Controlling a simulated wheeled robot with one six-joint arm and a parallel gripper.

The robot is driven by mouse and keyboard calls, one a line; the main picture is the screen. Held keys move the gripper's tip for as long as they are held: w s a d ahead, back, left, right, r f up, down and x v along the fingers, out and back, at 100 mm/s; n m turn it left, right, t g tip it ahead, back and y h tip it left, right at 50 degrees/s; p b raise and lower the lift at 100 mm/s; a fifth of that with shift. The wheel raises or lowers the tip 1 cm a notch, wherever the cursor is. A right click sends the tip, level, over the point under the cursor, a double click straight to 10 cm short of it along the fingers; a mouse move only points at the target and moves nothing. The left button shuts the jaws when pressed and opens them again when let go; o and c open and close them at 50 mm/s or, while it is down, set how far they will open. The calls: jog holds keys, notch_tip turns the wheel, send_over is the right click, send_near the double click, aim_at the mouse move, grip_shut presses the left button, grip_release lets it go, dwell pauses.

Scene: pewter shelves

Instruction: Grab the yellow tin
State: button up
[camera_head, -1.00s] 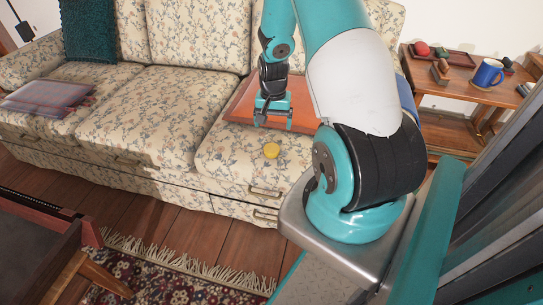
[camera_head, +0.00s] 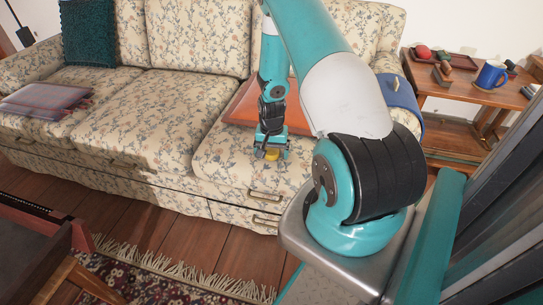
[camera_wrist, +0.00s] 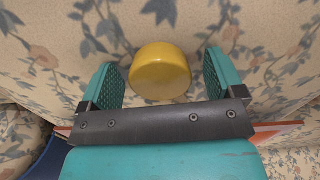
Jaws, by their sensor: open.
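The yellow tin (camera_head: 272,154) sits on the seat of the floral sofa (camera_head: 170,110), near its right end. In the wrist view the tin (camera_wrist: 160,72) is a plain round yellow shape, ahead of and between the two finger lines. My gripper (camera_head: 271,154) is just above the seat at the tin and partly hides it in the head view. In the wrist view my gripper (camera_wrist: 163,80) is open, with a teal finger on each side of the tin. A gap shows between the tin and each finger.
An orange cushion (camera_head: 238,108) lies behind my gripper. A blue cloth (camera_head: 400,92) hangs over the right armrest. A wooden side table (camera_head: 455,88) with a blue mug (camera_head: 489,75) stands at right.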

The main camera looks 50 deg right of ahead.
jog(key=c, duration=1)
jog(key=shift+r, duration=0.15)
